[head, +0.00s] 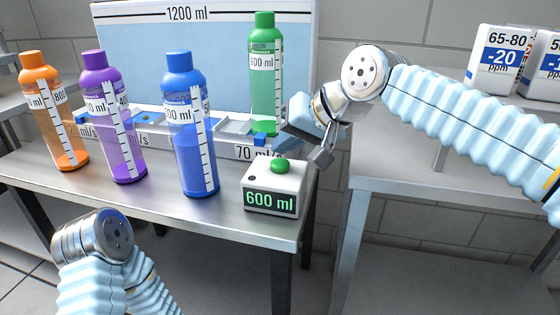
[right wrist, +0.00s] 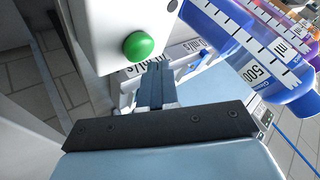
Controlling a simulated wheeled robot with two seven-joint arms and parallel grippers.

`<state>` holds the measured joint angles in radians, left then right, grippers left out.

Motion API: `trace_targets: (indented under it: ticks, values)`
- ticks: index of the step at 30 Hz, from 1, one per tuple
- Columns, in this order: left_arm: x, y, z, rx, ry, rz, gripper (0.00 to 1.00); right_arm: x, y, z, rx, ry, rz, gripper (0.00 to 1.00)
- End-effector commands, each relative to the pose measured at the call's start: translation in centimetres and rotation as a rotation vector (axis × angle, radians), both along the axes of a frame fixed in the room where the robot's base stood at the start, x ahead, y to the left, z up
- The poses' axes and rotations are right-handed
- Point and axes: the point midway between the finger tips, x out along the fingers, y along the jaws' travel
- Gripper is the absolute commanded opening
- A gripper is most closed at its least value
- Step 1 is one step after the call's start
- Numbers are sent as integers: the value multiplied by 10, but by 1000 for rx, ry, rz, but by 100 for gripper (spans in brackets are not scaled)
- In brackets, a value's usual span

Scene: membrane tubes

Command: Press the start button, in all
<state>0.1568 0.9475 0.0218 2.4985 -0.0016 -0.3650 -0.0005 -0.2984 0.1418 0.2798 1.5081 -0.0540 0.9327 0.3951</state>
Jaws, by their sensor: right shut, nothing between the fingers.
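The green start button (head: 280,166) is a dome on top of a white box (head: 258,186) near the table's front right corner. The box's display reads 600 ml. In the right wrist view the button (right wrist: 139,46) shows close to the fingertips.
Orange (head: 54,115), purple (head: 112,125) and blue bottles (head: 193,130) stand left of the box. A green bottle (head: 265,85) stands behind it on a blue-and-white rig with a 70 ml/s label. A panel (head: 210,60) reads 1200 ml. White containers (head: 497,60) stand at the far right.

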Motion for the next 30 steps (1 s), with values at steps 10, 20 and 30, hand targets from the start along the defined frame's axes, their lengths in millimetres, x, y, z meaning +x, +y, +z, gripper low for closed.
trace_targets:
  ticks: [10, 20, 30]
  values:
    - [0, 0, -6, 0, 0, 0, 100, 0, 0, -9, 0, 1, 1, 0]
    - [0, 0, -6, 0, 0, 0, 100, 0, 0, -8, 0, 0, 0, 0]
    - [0, 0, -8, 0, 0, 0, 100, 0, 0, -12, 0, 0, 0, 0]
